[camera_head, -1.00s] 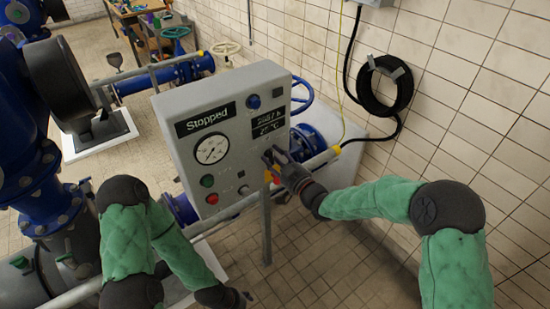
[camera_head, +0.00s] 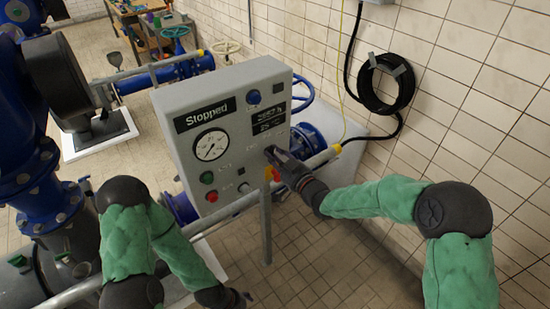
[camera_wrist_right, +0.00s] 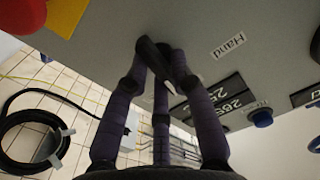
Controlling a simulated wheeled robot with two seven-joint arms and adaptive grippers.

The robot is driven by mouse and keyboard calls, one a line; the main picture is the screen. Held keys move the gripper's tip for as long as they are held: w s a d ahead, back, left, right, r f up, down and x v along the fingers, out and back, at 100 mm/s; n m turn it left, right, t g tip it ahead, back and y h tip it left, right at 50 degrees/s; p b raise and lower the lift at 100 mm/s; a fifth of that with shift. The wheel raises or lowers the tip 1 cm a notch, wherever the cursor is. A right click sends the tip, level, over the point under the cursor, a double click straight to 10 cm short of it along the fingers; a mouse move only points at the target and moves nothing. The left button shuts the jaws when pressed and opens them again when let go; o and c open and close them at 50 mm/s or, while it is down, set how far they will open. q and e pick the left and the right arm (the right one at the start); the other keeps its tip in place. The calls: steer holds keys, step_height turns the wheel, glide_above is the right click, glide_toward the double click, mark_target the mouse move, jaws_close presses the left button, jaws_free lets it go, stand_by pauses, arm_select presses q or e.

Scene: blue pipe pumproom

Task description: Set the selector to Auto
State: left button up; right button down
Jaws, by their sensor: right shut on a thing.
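The grey control panel (camera_head: 225,75) carries a sign or display reading "Stopped" (camera_head: 206,113). My right gripper (camera_head: 272,156) is at the panel's right side and covers the selector in the head view. In the right wrist view its fingers (camera_wrist_right: 162,72) close around the black selector handle (camera_wrist_right: 155,58), which has a pale mark near its lower end. A "Hand" label (camera_wrist_right: 229,46) shows beside it; I cannot read an "Auto" label or tell the exact setting. My left gripper (camera_head: 237,298) is low in the head view, away from the panel; its fingers are too small to judge.
The panel has a gauge (camera_head: 211,145), a green button (camera_head: 206,178), a red button (camera_head: 212,196) and a blue knob or lamp (camera_head: 253,97). A red stop button on yellow (camera_head: 272,174) sits just below my right gripper. A black hose coil (camera_head: 385,84) hangs on the tiled wall.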

steer(key=m+b, duration=0.1)
steer(key=m, duration=0.2)
steer(key=shift+f, duration=0.15)
steer(key=shift+d+m+b, duration=0.1)
steer(key=shift+m+b, duration=0.4)
steer(key=shift+m, duration=1.3)
steer(key=c, duration=1.1)
jaws_free()
steer(key=shift+w, duration=0.1)
steer(key=shift+c, duration=0.2)
steer(key=v, duration=1.2)
steer(key=shift+f, duration=0.15)
